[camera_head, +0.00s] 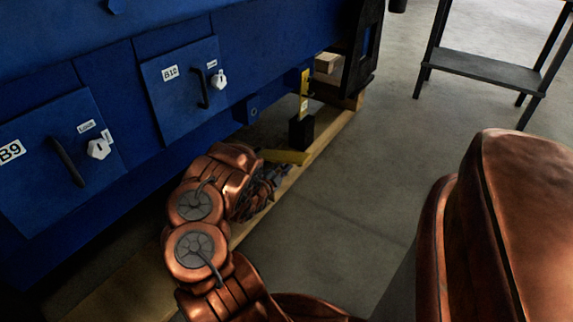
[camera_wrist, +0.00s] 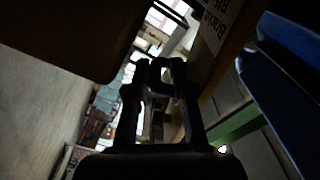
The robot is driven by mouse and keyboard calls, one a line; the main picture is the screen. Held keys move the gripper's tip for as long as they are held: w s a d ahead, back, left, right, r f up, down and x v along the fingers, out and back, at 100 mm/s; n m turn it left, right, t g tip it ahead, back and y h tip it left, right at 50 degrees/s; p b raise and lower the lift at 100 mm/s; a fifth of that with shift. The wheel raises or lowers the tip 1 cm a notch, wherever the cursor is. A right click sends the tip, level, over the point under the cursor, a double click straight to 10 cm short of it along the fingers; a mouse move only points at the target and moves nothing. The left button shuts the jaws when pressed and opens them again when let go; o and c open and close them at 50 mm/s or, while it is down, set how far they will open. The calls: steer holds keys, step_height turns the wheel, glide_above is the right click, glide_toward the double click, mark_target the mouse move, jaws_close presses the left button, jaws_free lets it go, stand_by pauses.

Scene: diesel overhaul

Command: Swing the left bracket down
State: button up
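A yellow upright piece (camera_head: 304,88) with a white label hangs at the lower right end of the blue engine side. A yellow bar (camera_head: 284,157) lies roughly level below it, just above my gripper (camera_head: 266,188). I cannot tell which of these belongs to the left bracket. In the wrist view, a brown surface with partly readable bracket lettering (camera_wrist: 212,28) is at the upper right, beyond my dark gripper (camera_wrist: 163,66). The fingers are backlit silhouettes with their tips near each other. Whether they are apart or shut, or touch anything, is unclear.
Blue engine panels B9 (camera_head: 55,150) and B10 (camera_head: 180,85) have handles and white knobs. A dark block (camera_head: 301,132) stands near a long wooden beam (camera_head: 325,133) on the floor. A dark shelf stand (camera_head: 485,68) is at upper right. Grey floor (camera_head: 345,220) between is clear.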

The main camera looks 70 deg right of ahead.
steer(key=v, duration=1)
steer(key=shift+w+a, duration=0.2)
steer(key=shift+a, duration=0.05)
